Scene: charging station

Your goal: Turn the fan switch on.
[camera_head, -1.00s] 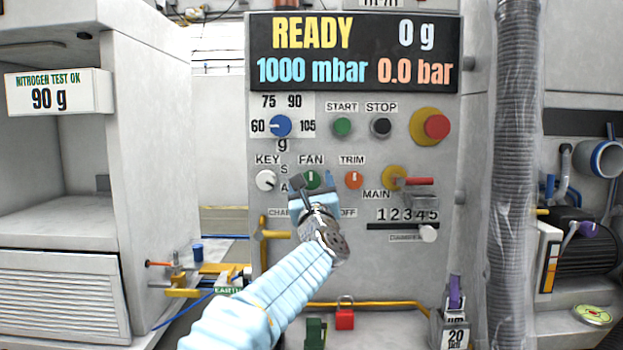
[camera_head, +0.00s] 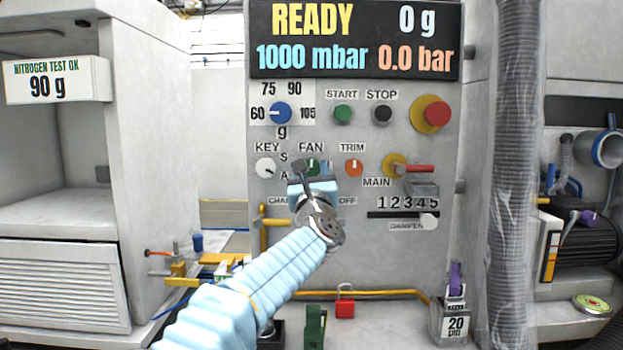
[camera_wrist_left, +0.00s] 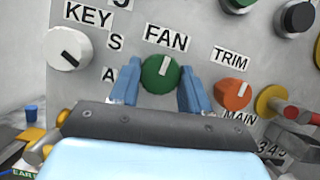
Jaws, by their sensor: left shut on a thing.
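The fan switch is a green round knob (camera_head: 312,164) under the FAN label on the grey control panel (camera_head: 225,320). In the head view my left gripper (camera_head: 314,174) covers its lower part. In the left wrist view the knob (camera_wrist_left: 157,78) sits between the two blue fingers of my left gripper (camera_wrist_left: 160,74), which is shut on it. Its white pointer mark points up, leaning slightly right. My right gripper is not in view.
The white KEY knob (camera_head: 265,168) is left of the fan knob and the orange TRIM knob (camera_head: 354,168) is right, close to my fingers. The red MAIN handle (camera_head: 418,168) sticks out farther right. The display (camera_head: 355,40) reads READY.

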